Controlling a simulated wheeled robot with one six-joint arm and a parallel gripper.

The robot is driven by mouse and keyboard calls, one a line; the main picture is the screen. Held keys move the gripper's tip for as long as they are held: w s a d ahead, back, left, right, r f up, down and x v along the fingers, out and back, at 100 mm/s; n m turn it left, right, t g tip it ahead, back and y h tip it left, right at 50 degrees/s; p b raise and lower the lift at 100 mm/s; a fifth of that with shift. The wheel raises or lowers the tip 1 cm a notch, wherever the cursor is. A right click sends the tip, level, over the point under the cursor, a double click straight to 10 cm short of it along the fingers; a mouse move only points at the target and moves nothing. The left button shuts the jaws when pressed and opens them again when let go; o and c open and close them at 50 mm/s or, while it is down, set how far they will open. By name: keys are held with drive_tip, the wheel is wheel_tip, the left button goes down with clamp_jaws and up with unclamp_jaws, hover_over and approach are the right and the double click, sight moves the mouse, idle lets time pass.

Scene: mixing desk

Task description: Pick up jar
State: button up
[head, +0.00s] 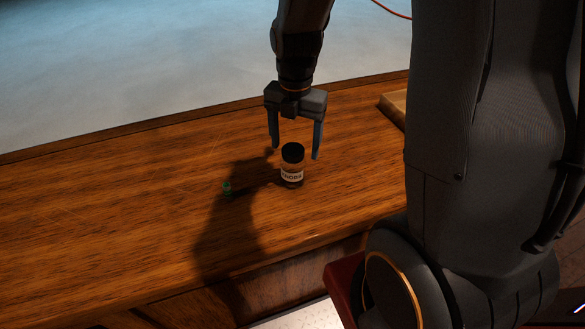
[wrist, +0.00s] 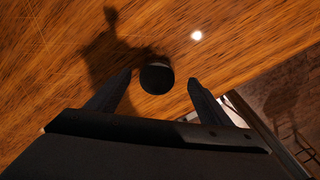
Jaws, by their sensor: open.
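The jar (head: 292,176) stands upright on the wooden desk, with a black lid and a white label around its body. In the wrist view its dark round lid (wrist: 156,78) shows from above, just beyond and between the fingertips. My gripper (head: 295,149) is open and points down over the jar, with its fingers apart on either side of the lid in the picture. It also shows in the wrist view (wrist: 160,77). I cannot tell whether the fingers touch the jar; nothing is held.
A small green object (head: 227,188) stands on the desk (head: 120,200) left of the jar. A light wooden block or board (head: 395,108) lies at the desk's right. The desk's front edge is close to the jar. The left part of the desk is clear.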

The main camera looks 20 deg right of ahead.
sight(293, 164)
drive_tip(key=shift+a+f+p, duration=0.15)
drive_tip(key=shift+f+p, duration=0.35)
drive_tip(key=shift+f, duration=1.45)
drive_tip(key=shift+a+f+p, duration=0.15)
drive_tip(key=shift+f+p, duration=0.3)
drive_tip(key=shift+f, duration=1.45)
drive_tip(key=c, duration=1.2)
